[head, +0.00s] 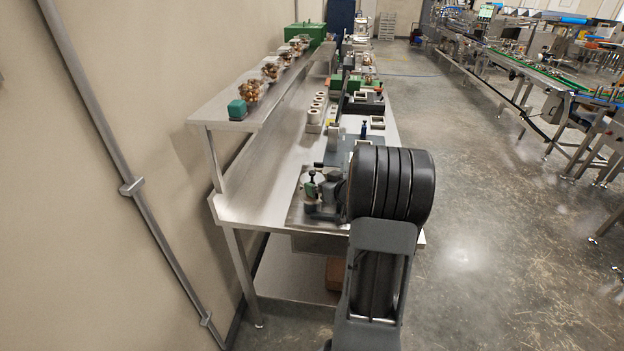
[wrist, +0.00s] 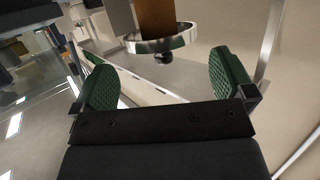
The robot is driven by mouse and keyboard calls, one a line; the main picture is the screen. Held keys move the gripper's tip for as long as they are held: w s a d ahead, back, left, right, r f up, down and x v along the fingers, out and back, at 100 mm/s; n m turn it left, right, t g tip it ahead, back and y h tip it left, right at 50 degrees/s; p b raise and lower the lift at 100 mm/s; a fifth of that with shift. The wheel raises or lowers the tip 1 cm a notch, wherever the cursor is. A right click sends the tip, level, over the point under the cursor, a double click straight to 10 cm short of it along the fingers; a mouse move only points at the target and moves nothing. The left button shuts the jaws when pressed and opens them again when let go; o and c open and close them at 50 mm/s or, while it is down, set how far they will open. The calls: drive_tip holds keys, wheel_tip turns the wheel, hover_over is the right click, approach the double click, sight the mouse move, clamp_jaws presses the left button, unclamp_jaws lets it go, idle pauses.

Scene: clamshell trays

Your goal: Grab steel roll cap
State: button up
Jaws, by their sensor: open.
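In the wrist view, a shiny steel cap (wrist: 150,46) with a small dark knob sits at the end of an upright brown roll (wrist: 158,17). My gripper (wrist: 165,76) is open, with one green ribbed pad on each side. The cap shows between and beyond the two fingertips, apart from both pads. Nothing is held between the pads. In the head view my own arm hides much of the near end of the bench, and I cannot make out the cap there.
The steel bench (head: 262,185) runs along the wall, with a raised shelf (head: 232,112) bearing clear tubs (head: 249,90) and a teal block (head: 237,110). The floor (head: 480,240) to the right is clear, before a conveyor line (head: 545,80).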

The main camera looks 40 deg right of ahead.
sight(313, 178)
drive_tip(key=shift+p+x, duration=0.55)
drive_tip(key=shift+x, duration=2.45)
drive_tip(key=shift+a+r, duration=0.1)
drive_tip(key=shift+c, duration=0.2)
drive_tip(key=c, duration=0.7)
drive_tip(key=shift+r, duration=0.1)
